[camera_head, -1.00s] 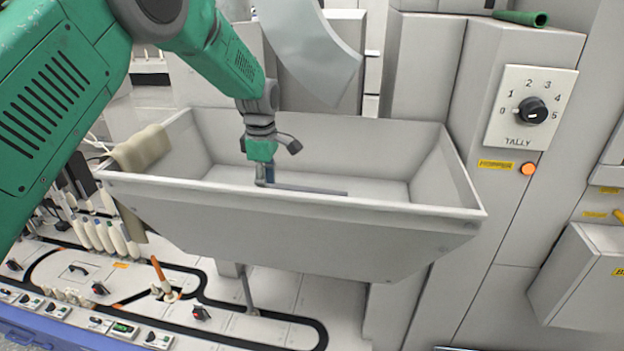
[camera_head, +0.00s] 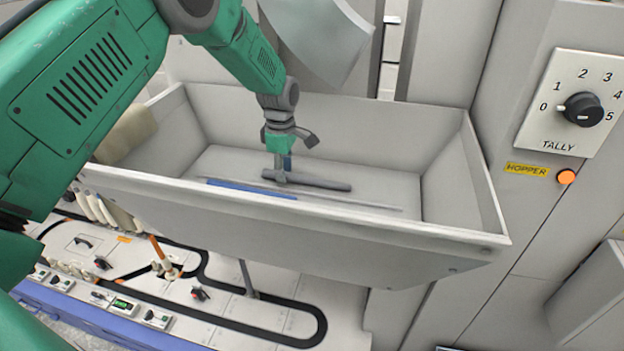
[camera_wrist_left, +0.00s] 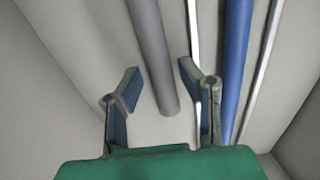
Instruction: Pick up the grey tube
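The grey tube (camera_head: 318,181) lies on the floor of the pale grey hopper (camera_head: 290,230), beneath my left gripper (camera_head: 281,166). In the left wrist view, the grey tube (camera_wrist_left: 155,55) runs down the picture between the spread blue-padded fingers of my left gripper (camera_wrist_left: 160,76). The gripper is open, with gaps visible on both sides of the tube. The tube's near end shows between the fingers. I cannot tell whether the fingertips are level with it. My right gripper is out of view.
A blue rod (camera_head: 250,189) and a thin light rod (camera_head: 360,204) lie in the hopper nearer its front wall. They also run beside the right finger in the left wrist view. A beige cloth (camera_head: 128,134) hangs over the left wall. A tally dial (camera_head: 582,109) is at right.

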